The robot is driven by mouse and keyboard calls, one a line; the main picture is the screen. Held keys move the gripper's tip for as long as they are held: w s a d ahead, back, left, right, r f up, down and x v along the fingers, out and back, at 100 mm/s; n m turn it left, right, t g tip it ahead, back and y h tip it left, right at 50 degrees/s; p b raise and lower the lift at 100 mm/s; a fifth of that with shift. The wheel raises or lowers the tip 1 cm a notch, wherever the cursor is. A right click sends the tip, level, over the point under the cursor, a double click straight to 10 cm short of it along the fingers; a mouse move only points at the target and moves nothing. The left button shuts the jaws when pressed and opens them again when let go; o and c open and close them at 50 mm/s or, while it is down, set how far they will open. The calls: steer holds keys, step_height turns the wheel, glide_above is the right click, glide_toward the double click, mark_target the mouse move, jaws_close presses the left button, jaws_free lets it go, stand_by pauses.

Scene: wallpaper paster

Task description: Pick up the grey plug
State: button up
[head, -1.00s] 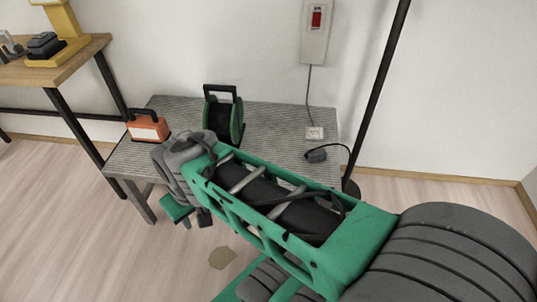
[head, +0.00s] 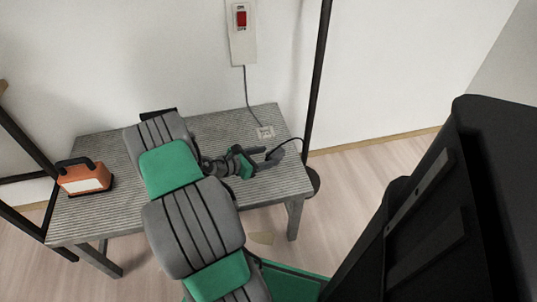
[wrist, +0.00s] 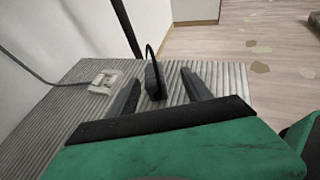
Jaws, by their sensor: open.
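The plug (head: 277,154), dark grey with a thin black cable, lies on the ribbed grey table near its right edge. In the wrist view the plug (wrist: 154,82) shows between my two fingers, with its cable arching up behind it. My gripper (head: 266,157) is open and low over the table, with its fingertips at the plug. In the wrist view my gripper (wrist: 160,78) has one finger on each side of the plug, with gaps between. I cannot tell whether the fingertips touch the table.
A white socket (head: 265,132) lies on the grey table (head: 100,213), wired to a wall switch box (head: 242,35) with a red switch. A black pole (head: 316,90) stands just past the table's right edge. An orange box (head: 84,177) with a handle stands at the left.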

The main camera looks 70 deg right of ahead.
mark_target(272, 153)
steer(key=x, duration=0.1)
steer(key=b+x, duration=0.1)
steer(key=x, duration=0.1)
steer(key=w+b+x, duration=0.1)
steer(key=x, duration=0.1)
steer(key=shift+d+f, duration=0.3)
steer(key=shift+d, duration=0.05)
steer(key=shift+s+d, duration=0.2)
jaws_close()
